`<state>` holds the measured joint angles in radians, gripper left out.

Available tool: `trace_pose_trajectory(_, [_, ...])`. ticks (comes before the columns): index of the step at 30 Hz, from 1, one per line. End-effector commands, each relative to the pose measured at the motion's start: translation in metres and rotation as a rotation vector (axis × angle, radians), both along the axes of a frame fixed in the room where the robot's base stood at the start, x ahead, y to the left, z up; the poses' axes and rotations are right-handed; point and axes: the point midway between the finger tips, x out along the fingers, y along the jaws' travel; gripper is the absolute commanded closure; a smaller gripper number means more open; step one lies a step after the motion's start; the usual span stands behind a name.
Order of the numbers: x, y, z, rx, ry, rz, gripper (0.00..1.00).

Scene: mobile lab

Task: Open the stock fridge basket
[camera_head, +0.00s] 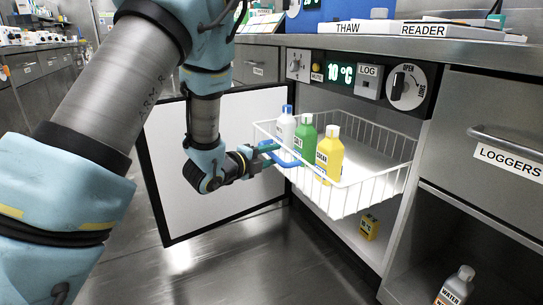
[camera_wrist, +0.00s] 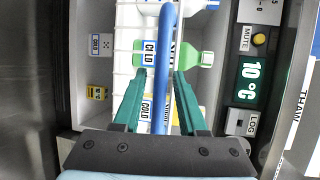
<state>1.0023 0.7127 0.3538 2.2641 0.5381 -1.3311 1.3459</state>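The white wire basket (camera_head: 365,190) stands pulled out of the open fridge compartment. It holds a white bottle with a blue cap (camera_head: 285,128), a green bottle (camera_head: 305,140) and a yellow bottle (camera_head: 328,155). The basket's blue handle (camera_head: 283,161) is on its front left side. My gripper (camera_head: 268,152) is at this handle. In the wrist view, the handle (camera_wrist: 165,70) runs between the green fingers of my gripper (camera_wrist: 160,78), with a visible gap on the left finger's side. The fingers look open around the handle.
The fridge door (camera_head: 225,125) stands wide open to the left. A panel with a 10 °C display (camera_head: 342,74) and an OPEN/SHUT knob (camera_head: 407,86) is above. A small yellow box (camera_head: 369,227) sits beneath the basket. A WATER bottle (camera_head: 456,287) stands lower right. Bare floor lies in front.

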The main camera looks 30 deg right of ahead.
Motion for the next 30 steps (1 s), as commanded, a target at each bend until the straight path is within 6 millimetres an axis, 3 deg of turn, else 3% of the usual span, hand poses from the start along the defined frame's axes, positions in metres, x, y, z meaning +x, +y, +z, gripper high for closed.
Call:
trace_pose_trajectory(11, [-0.001, 0.003, 0.001, 0.0, 0.0, -0.001, 0.5])
trace_pose_trajectory(14, [-0.004, 0.013, 0.004, 0.001, 0.0, 0.0, 0.5])
trace_pose_trajectory(24, [-0.026, 0.074, 0.016, 0.001, 0.002, 0.002, 0.5])
trace_pose_trajectory(30, [-0.034, 0.096, 0.019, 0.001, 0.001, 0.001, 0.5])
